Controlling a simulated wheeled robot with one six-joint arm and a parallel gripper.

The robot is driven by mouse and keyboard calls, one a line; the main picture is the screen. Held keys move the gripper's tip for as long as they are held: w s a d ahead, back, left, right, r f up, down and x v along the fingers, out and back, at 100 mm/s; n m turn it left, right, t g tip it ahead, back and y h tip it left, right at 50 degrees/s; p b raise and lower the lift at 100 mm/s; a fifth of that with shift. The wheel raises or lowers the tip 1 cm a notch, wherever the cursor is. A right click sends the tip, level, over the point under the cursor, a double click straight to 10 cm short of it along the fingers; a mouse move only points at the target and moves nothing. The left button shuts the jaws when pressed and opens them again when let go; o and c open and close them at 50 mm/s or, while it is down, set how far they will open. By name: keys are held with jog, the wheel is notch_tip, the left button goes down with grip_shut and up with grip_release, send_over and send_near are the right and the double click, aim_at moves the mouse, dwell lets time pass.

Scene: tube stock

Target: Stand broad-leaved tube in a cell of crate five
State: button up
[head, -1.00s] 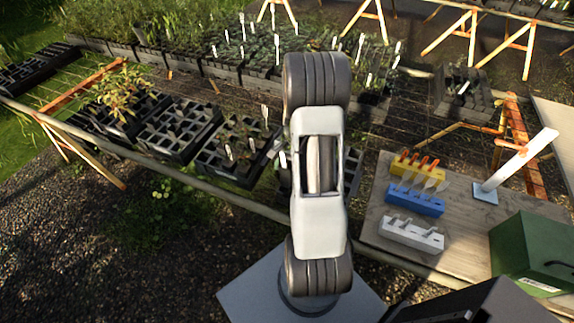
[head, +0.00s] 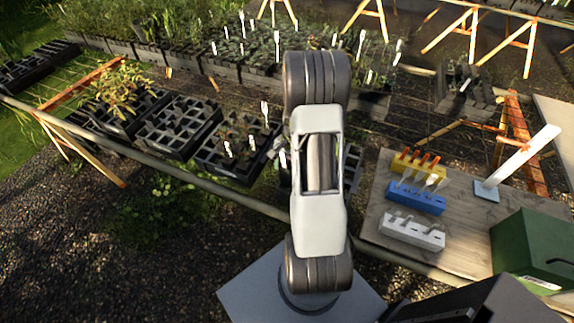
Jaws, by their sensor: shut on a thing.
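My arm rises through the middle of the head view and hides what is behind it. My gripper and anything in it cannot be made out. A row of black celled crates stands on the near bench to the left. The leftmost crate (head: 140,124) holds leafy, yellowish-green plants (head: 120,85) with fairly broad leaves. The crate to its right (head: 178,127) looks mostly empty. The third crate (head: 226,168) holds a few small plants and white labels. Another crate (head: 351,165) is mostly hidden behind my arm. No crate number is readable, so I cannot tell which is crate five.
A wooden board (head: 385,195) at the right bears a yellow block (head: 418,165), a blue block (head: 415,199) and a white block (head: 411,233). A green box (head: 535,245) stands beside them. Densely planted crates (head: 240,72) with white labels fill the far bench.

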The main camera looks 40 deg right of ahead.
aim_at(287, 184)
jog(key=shift+f+b, duration=3.3)
jog(key=shift+f, duration=1.25)
jog(key=shift+s+a+f+b, duration=0.15)
jog(key=shift+s+f+b, duration=0.2)
jog(key=shift+f, duration=0.15)
jog(key=o, duration=0.8)
jog(key=shift+o, duration=1.4)
jog(key=shift+w+d+r, duration=0.2)
jog(key=shift+w+r, duration=0.05)
jog(key=shift+r, duration=0.05)
jog(key=v, duration=1.4)
jog(key=shift+a, duration=0.25)
jog(key=shift+s+r, duration=0.1)
jog(key=shift+r, duration=0.1)
